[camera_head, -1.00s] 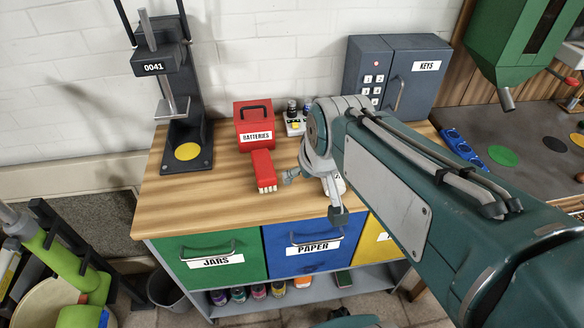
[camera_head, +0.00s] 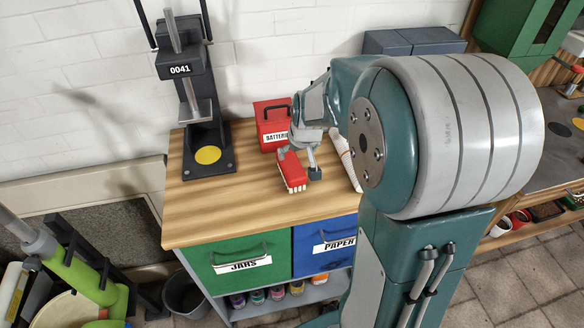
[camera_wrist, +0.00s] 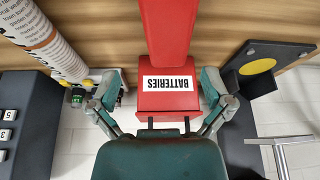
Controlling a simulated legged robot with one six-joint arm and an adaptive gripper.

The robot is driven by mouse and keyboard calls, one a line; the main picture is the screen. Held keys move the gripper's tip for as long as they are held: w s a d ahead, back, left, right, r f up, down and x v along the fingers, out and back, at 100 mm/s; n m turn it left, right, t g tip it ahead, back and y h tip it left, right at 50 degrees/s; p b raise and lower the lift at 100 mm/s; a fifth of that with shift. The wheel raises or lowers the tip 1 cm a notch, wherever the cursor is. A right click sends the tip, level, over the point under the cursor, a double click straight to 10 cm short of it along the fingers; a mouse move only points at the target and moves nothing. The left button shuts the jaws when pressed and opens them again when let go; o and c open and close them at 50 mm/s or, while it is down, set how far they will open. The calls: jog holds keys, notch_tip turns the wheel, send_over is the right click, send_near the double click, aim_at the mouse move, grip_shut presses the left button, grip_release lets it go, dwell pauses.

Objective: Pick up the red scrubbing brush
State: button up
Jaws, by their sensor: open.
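The red scrubbing brush (camera_head: 292,172) lies on the wooden worktop, its pale bristles showing at the near end. Its red body also shows at the top middle of the wrist view (camera_wrist: 165,28). My gripper (camera_head: 299,162) is open and low over the brush, one finger on each side in the head view. In the wrist view my gripper's fingers (camera_wrist: 160,82) are spread wide, with clear gaps beside the red body. Whether they touch the brush I cannot tell. My arm hides part of the worktop to the right.
The red BATTERIES box (camera_head: 270,128) stands close behind the brush. A dark press marked 0041 (camera_head: 205,145) stands at the left. A printed paper roll (camera_wrist: 42,38) lies on the other side. Green JARS (camera_head: 240,262) and blue PAPER (camera_head: 325,243) drawers are below. Worktop at front left is clear.

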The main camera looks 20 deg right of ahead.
aim_at(292, 163)
jog(key=shift+w+a+f, duration=0.3)
jog(key=shift+a+f, duration=0.15)
jog(key=shift+f, duration=0.3)
jog(key=x, duration=0.4)
jog(key=shift+f, duration=0.3)
jog(key=shift+w+d+f, duration=0.1)
jog(key=shift+d+f, duration=0.1)
jog(key=shift+f, duration=0.05)
jog(key=shift+a, duration=0.3)
jog(key=shift+d+f, duration=0.15)
jog(key=shift+f, duration=0.05)
jog(key=c, duration=1.1)
